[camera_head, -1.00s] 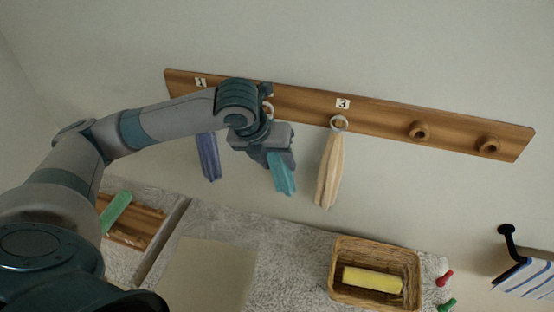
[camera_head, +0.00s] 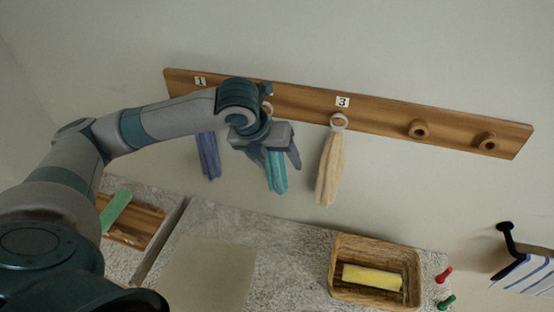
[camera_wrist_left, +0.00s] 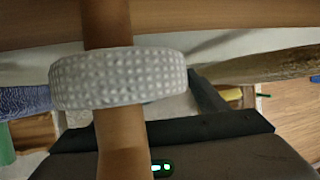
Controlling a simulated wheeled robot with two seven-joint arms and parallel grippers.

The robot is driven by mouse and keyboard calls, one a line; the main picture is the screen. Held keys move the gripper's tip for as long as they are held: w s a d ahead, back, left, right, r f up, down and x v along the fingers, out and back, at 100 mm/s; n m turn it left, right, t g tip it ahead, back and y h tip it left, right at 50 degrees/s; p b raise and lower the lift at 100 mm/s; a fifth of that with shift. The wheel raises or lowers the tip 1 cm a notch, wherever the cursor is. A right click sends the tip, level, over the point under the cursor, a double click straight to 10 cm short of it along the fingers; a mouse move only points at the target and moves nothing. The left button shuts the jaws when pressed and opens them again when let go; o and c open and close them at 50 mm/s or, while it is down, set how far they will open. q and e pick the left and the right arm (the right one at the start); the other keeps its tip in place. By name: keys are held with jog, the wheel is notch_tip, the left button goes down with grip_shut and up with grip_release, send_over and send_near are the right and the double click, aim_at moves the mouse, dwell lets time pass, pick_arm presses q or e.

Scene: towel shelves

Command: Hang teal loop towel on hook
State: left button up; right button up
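The teal towel (camera_head: 277,176) hangs in front of the wall below the wooden hook board (camera_head: 380,116), in the head view. My left gripper (camera_head: 275,160) is open, with its fingers spread on either side of the towel's upper part. In the left wrist view a pale textured loop (camera_wrist_left: 118,78) goes around a brown wooden peg (camera_wrist_left: 122,148). The gripper's dark body is just below the loop. In the head view my wrist hides most of this peg and loop. My right gripper is not in view.
A blue towel (camera_head: 209,156) hangs to the left and a cream towel (camera_head: 329,170) to the right, under label 3. Two pegs (camera_head: 418,130) at the right are bare. Below stand a basket (camera_head: 345,291) with a yellow towel and a wooden tray (camera_head: 140,226).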

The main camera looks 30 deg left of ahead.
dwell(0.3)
pick_arm(q)
jog(key=shift+s+r, duration=0.15)
jog(key=shift+r, duration=0.3)
jog(key=b+v, duration=0.4)
jog(key=v, duration=1.2)
jog(key=shift+s, duration=0.2)
jog(key=shift+r, duration=0.15)
